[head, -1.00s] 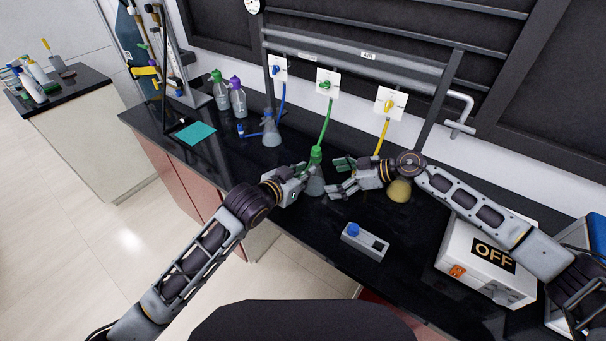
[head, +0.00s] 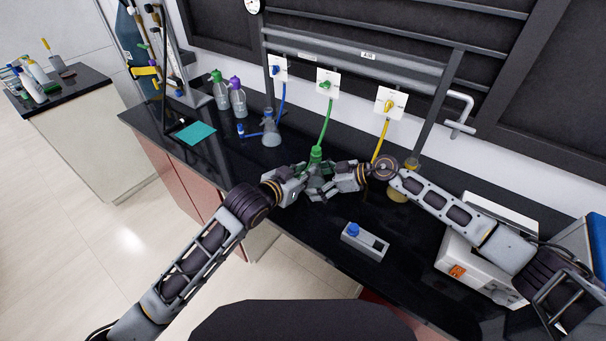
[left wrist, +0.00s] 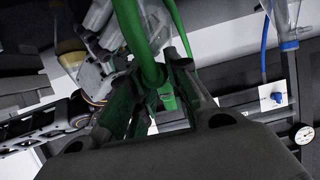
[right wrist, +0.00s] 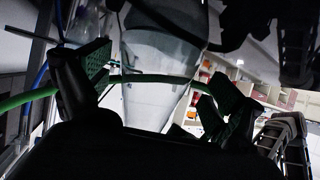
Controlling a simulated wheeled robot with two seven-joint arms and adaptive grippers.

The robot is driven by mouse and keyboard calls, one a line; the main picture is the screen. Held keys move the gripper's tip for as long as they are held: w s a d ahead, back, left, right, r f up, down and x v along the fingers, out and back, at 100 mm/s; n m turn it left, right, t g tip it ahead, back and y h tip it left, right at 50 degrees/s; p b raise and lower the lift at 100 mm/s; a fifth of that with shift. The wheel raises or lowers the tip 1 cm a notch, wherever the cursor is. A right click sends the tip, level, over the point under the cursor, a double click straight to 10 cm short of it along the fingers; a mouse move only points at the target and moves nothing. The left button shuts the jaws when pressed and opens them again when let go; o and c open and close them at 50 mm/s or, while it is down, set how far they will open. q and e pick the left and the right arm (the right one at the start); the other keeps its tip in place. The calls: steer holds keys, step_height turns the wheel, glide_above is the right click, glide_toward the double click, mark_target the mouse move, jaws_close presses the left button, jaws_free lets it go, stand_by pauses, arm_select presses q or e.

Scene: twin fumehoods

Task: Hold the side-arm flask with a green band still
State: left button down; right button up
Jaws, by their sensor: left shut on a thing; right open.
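The side-arm flask with a green band (head: 316,154) stands on the black bench below the green tap. Its green top shows in the head view; most of its body is hidden by my grippers. My left gripper (head: 306,178) is shut on it from the left; in the left wrist view its green-padded fingers close by the green hose (left wrist: 145,45). My right gripper (head: 326,186) is open at the flask's right side. In the right wrist view the clear glass of the flask (right wrist: 155,55) shows between its spread fingers, with the green hose crossing there.
A blue-hosed flask (head: 271,131) stands behind to the left. A yellow-hosed flask (head: 397,196) is partly hidden by my right arm. A grey device with a blue knob (head: 364,243) lies in front. A white box (head: 458,262) is at the right, under my right arm.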

steer(key=c, duration=0.7)
steer(key=shift+s, duration=0.1)
steer(key=shift+s+a, duration=0.15)
steer(key=o, duration=0.6)
steer(key=shift+w, duration=0.2)
steer(key=shift+c, duration=0.2)
